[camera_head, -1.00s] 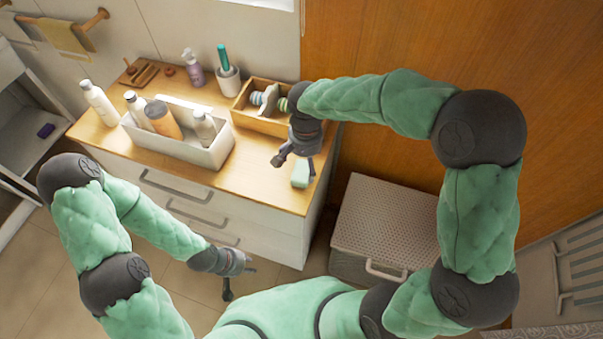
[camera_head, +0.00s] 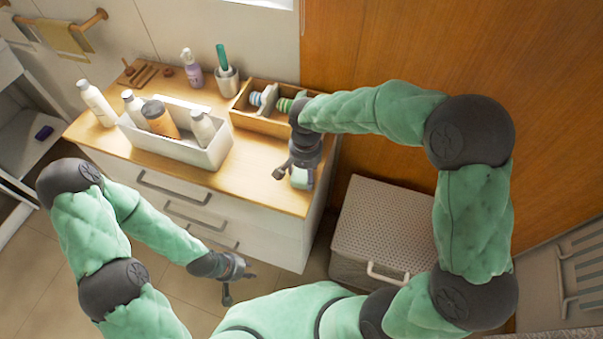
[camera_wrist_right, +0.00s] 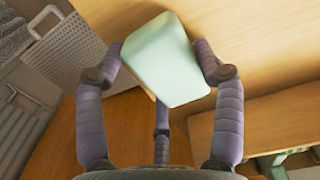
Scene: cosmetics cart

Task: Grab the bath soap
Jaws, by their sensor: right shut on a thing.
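The bath soap is a pale mint-green block (camera_head: 301,181) near the right front corner of the wooden cabinet top. In the right wrist view the soap (camera_wrist_right: 163,62) sits tilted between my dark fingers. My right gripper (camera_head: 291,173) is shut on it from above, with fingers touching its sides and a third finger below it in the right wrist view. I cannot tell whether the soap still touches the wood. My left gripper (camera_head: 238,285) hangs in front of the drawers, empty, with its fingers apart.
A wooden box (camera_head: 268,124) with striped round items stands behind the right gripper. A white caddy (camera_head: 190,152) holds several bottles. A pump bottle (camera_head: 193,72) and a cup (camera_head: 228,82) stand at the back. A perforated hamper (camera_head: 385,225) stands right of the cabinet.

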